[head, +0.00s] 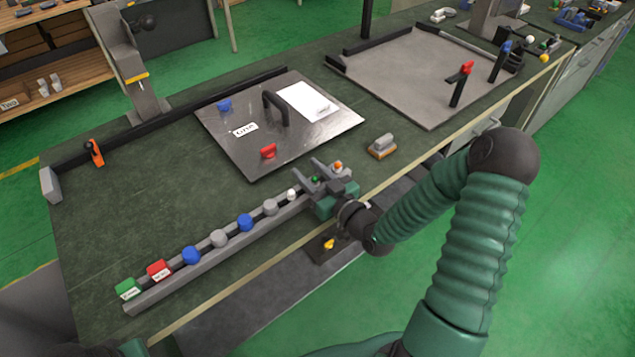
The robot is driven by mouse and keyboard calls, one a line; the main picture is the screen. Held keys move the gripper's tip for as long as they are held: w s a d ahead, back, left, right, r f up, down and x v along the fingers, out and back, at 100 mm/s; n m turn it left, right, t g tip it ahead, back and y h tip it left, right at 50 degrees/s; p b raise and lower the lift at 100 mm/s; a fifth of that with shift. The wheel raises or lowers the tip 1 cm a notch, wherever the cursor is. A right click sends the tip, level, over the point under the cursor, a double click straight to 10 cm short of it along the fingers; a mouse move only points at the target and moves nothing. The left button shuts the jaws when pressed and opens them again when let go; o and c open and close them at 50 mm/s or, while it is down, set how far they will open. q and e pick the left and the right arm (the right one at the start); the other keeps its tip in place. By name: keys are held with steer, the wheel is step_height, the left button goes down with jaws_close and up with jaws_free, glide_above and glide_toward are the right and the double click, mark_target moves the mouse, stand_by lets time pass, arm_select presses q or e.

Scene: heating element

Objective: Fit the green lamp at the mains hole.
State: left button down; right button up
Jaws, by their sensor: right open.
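A small green lamp (316,179) stands near the right end of the grey parts rail (170,289), between a white lamp (291,194) and an orange lamp (338,165). My right gripper (313,174) is open, low over this end of the rail, with its fingers around or just above the green lamp; I cannot tell whether they touch it. The metal panel (222,142) lies on the bench behind the rail, with a black handle, blue and red knobs and white labels. I cannot make out the mains hole on it. My left gripper is out of view.
The rail also holds a green block (127,289), a red block (158,270) and several blue and grey knobs. A grey tray (400,85) lies farther back. The bench left of the panel is mostly clear.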

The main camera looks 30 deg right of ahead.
steer(key=shift+w+a, duration=0.15)
steer(key=shift+a, duration=0.3)
steer(key=shift+c, duration=1.2)
steer(key=shift+d, duration=0.35)
steer(key=c, duration=0.5)
steer(key=shift+d+f, duration=0.1)
steer(key=shift+d, duration=0.3)
jaws_close()
steer(key=shift+a, duration=0.4)
steer(key=shift+d, duration=0.15)
